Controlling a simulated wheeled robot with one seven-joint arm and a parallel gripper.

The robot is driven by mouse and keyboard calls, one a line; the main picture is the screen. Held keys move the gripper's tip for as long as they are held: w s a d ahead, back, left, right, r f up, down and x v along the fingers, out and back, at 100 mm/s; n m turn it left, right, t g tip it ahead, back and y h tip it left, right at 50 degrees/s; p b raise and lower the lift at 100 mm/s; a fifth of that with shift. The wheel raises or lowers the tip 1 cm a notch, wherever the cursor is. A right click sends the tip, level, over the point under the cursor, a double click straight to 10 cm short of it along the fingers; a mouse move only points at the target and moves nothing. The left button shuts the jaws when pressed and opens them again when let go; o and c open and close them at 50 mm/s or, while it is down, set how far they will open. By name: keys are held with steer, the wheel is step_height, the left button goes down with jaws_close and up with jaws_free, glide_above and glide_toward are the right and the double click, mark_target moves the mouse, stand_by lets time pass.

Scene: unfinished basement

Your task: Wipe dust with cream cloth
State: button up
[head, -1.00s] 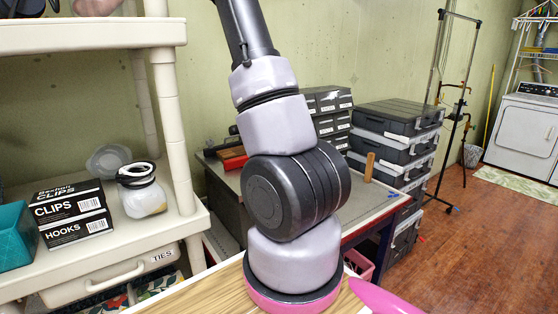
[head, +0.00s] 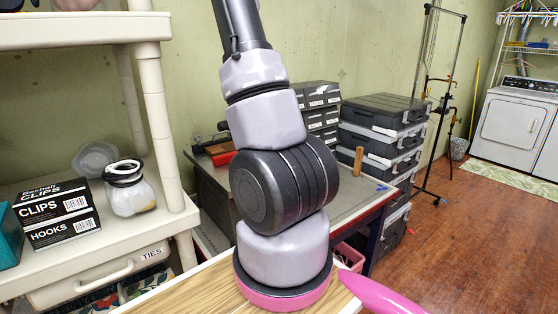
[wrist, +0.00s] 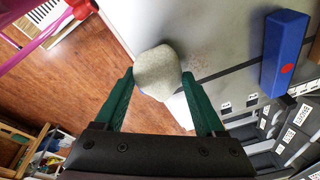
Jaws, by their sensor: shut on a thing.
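In the wrist view, the cream cloth (wrist: 158,72) shows as a rounded, grey-beige bundle between the green fingers of my gripper (wrist: 160,95). The gripper is shut on it. The cloth is over the near edge of a grey tabletop (wrist: 225,30); I cannot tell whether it touches the top. A faint dark smudge of dust (wrist: 213,74) lies on the tabletop just right of the cloth. In the head view, the same table (head: 345,195) stands behind my arm, which hides much of it. My gripper, the cloth and the dust do not show there.
A blue block with a red dot (wrist: 285,52) lies on the tabletop right of the dust. Stacked dark cases (head: 385,130) and drawer units (head: 320,108) stand behind the table. A cream shelf (head: 165,215) with a jar (head: 130,190) is at left. Wooden floor (head: 470,235) is open at right.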

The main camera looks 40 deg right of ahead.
steer(key=shift+w+d, duration=0.15)
steer(key=shift+w, duration=0.6)
steer(key=shift+w+d, duration=0.1)
steer(key=shift+w, duration=0.65)
steer(key=shift+w+d, duration=0.1)
steer(key=shift+w, duration=3.4)
steer(key=shift+w+d+r, duration=0.1)
steer(key=shift+w+r, duration=0.05)
steer(key=shift+r, duration=2.85)
step_height(320, 180, up, 3)
